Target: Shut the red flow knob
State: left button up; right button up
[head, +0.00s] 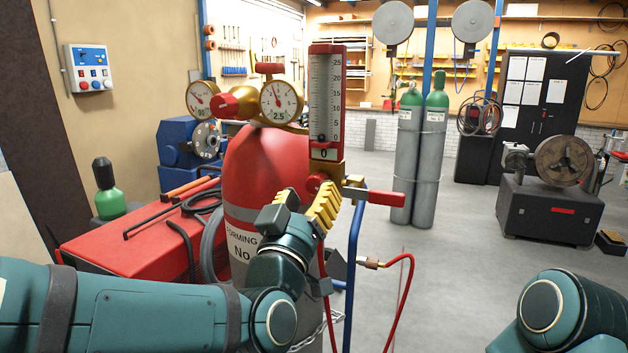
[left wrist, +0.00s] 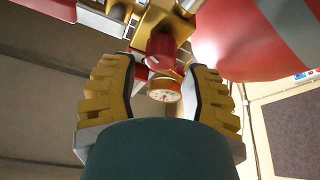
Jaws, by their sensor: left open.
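A red flow knob (head: 317,183) sits at the foot of the upright flow tube (head: 327,100), which has a white scale and red ends. My left gripper (head: 322,203) is just below and in front of the knob, partly covering it. In the left wrist view the red knob (left wrist: 161,50) lies between the open yellow fingers, near their tips, with a gap visible on both sides. I cannot tell whether the tips reach past it. My right arm shows at the lower right, but its gripper is out of view.
The red gas cylinder (head: 265,165) stands close behind my left wrist. Two gold gauges (head: 281,101) sit left of the tube. A red-handled lever (head: 385,197) juts right of the gripper, and a red hose (head: 405,285) hangs below. Open floor lies to the right.

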aim_at(314, 185)
pick_arm(q)
jog(key=shift+x, duration=1.55)
grip_shut()
jog(key=shift+r, duration=0.1)
